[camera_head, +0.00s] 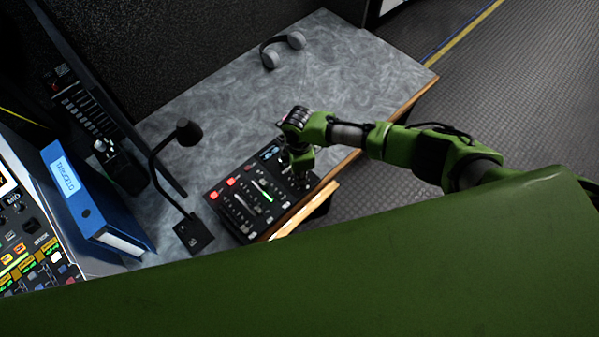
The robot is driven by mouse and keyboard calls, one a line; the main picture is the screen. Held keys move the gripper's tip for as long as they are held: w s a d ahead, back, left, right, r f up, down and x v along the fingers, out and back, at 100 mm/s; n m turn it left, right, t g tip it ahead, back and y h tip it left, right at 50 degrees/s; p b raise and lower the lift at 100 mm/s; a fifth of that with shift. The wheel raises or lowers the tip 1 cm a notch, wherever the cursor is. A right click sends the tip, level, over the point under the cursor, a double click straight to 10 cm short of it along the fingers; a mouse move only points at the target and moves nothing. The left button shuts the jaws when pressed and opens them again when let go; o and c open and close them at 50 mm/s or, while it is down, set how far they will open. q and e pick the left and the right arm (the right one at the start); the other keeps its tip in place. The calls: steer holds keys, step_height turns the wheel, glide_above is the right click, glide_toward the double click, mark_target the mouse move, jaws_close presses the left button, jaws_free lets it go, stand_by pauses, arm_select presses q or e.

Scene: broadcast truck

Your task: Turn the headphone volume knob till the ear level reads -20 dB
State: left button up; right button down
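A black audio control panel (240,213) lies on the grey desk near its wooden front edge. It has red lit buttons, several faders, a green lit bar (263,190) and a small bluish display (270,153). My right arm reaches in from the right, and its gripper (301,168) points down at the panel's right end. The fingers are small and dark there, so I cannot tell whether they are open, shut or touching a knob. The headphone volume knob cannot be made out, and the ear level reading is too small to read. My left gripper is not in view.
A gooseneck microphone (187,133) stands on a black base (193,233) left of the panel. A blue binder (85,200) stands farther left beside a lit button console (40,265). Grey headphones (270,58) lie at the desk's back. The desk (340,85) behind my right arm is clear.

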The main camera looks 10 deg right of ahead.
steer(key=c, duration=1.9)
jaws_free()
steer(key=shift+r, duration=0.1)
step_height(320, 180, up, 12)
